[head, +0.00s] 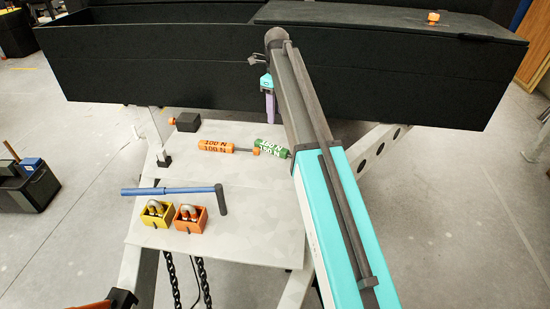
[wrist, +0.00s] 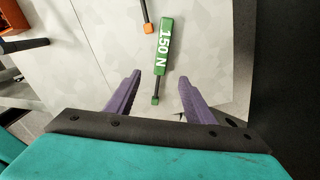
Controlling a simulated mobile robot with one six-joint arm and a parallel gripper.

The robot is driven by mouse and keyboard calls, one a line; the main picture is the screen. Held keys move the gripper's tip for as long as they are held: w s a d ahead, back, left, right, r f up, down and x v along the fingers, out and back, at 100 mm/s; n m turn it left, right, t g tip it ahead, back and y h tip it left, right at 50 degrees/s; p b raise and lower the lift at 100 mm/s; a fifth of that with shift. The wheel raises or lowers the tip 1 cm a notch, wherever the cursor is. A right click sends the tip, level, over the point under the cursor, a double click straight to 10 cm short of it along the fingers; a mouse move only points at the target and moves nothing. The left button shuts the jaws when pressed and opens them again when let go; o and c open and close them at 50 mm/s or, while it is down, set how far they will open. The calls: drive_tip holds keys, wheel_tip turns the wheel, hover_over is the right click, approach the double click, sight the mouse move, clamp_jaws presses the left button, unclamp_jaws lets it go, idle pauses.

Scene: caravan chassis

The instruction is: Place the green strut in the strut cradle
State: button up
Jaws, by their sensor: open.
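The green strut (head: 272,146), marked 150 N, lies on the pale chassis plate; my arm hides its right end in the head view. In the wrist view the green strut (wrist: 164,45) points toward my gripper, and its thin rod and green end show between the fingers. My gripper (wrist: 160,78) has two purple fingers, spread apart with nothing held. In the head view my gripper (head: 268,103) hangs fingers down in front of the black box wall, apart from the strut. I cannot make out the strut cradle for certain.
An orange strut (head: 215,147) marked 100 N lies left of the green one. A blue-handled tool (head: 170,190), a yellow box (head: 157,213) and an orange box (head: 190,217) sit nearer. A long black box (head: 160,65) stands behind. The plate's right front is clear.

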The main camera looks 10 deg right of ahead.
drive_tip(key=shift+f+b, duration=0.45)
drive_tip(key=shift+f, duration=0.3)
hover_over(276, 147)
drive_tip(key=f, duration=0.7)
drive_tip(key=shift+s+p, duration=0.4)
drive_tip(key=shift+f, duration=0.8)
drive_tip(key=shift+w+f, duration=0.1)
drive_tip(key=shift+f, duration=0.05)
drive_tip(key=shift+w+a+f+p, duration=0.15)
drive_tip(key=shift+f+p, duration=0.15)
drive_tip(key=shift+f, duration=0.95)
drive_tip(key=shift+w+d+f+p, duration=0.1)
drive_tip(key=shift+f+p, duration=0.15)
drive_tip(key=shift+f, duration=0.95)
